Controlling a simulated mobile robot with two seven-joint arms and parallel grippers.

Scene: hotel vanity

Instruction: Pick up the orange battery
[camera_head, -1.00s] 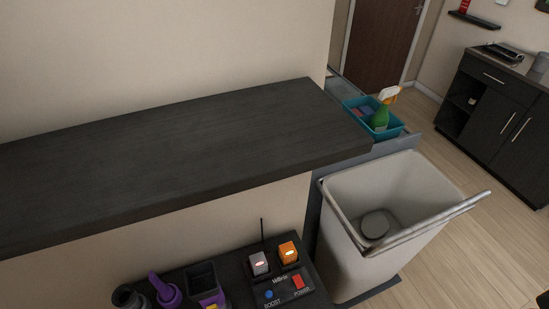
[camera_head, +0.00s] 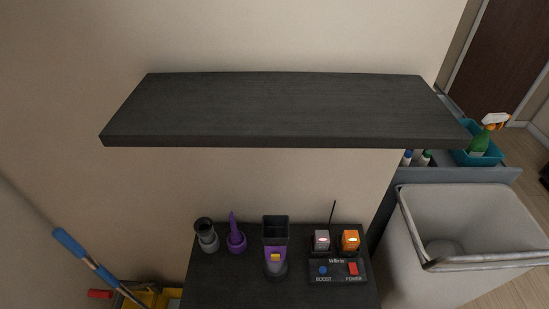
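The orange battery (camera_head: 351,240) stands upright in the right slot of a black charger (camera_head: 337,270) in the head view. A grey battery (camera_head: 321,240) stands in the slot to its left. The charger has a blue BOOST button, a red POWER button and a thin antenna. It sits on the right part of a low dark table (camera_head: 225,285), below a dark shelf. Neither of my grippers is in view.
Purple and black vacuum attachments (camera_head: 237,238) stand left of the charger. A white bin (camera_head: 415,265) is close on the right. A blue-handled mop (camera_head: 80,250) leans at the left.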

